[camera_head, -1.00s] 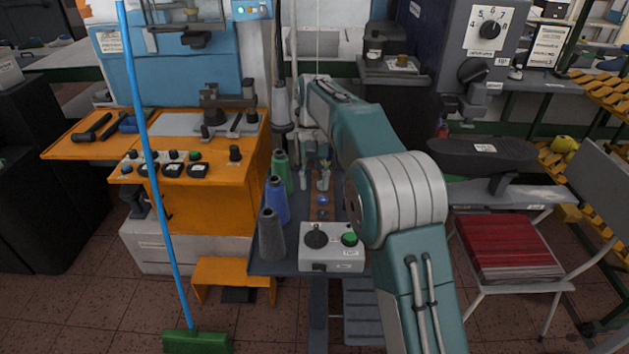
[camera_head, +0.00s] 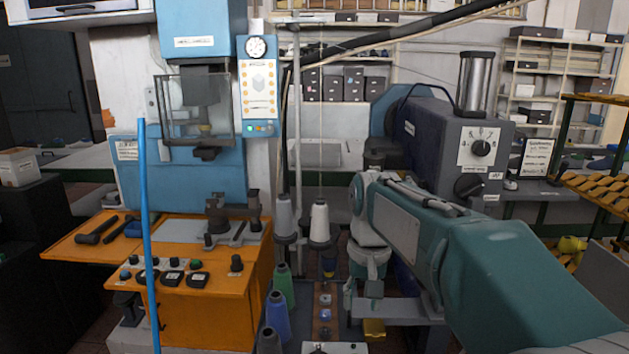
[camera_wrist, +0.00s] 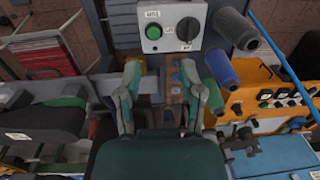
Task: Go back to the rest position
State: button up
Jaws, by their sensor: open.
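My gripper (camera_wrist: 161,82) is open and empty in the wrist view. Its two teal fingers stand apart above the narrow table. My teal arm reaches in from the lower right of the head view, and its wrist end hangs over the floor and table gap at the centre. The fingers are hard to make out in the head view. A control box (camera_wrist: 170,25) with a green button and a black knob lies beyond the fingertips in the wrist view. Blue (camera_head: 277,317) and green (camera_head: 283,286) thread cones stand left of my arm.
An orange bench (camera_head: 215,300) with levers and knobs stands at the left, behind a blue pole (camera_head: 148,240). A dark grey machine (camera_head: 435,140) with a dial stands behind my arm. A red stack (camera_wrist: 40,52) shows in the wrist view. White cones (camera_head: 319,222) stand at the centre.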

jog(key=s+d+f+t, duration=0.2)
jog(key=s+d+t, duration=0.1)
jog(key=s, duration=0.7)
jog(key=s+d+f+t, duration=0.2)
jog(key=s+d+t, duration=0.1)
jog(key=s, duration=0.7)
jog(key=shift+d+h, duration=0.3)
jog(key=shift+d, duration=0.3)
jog(key=shift+o, duration=0.3)
jog(key=shift+f, duration=0.1)
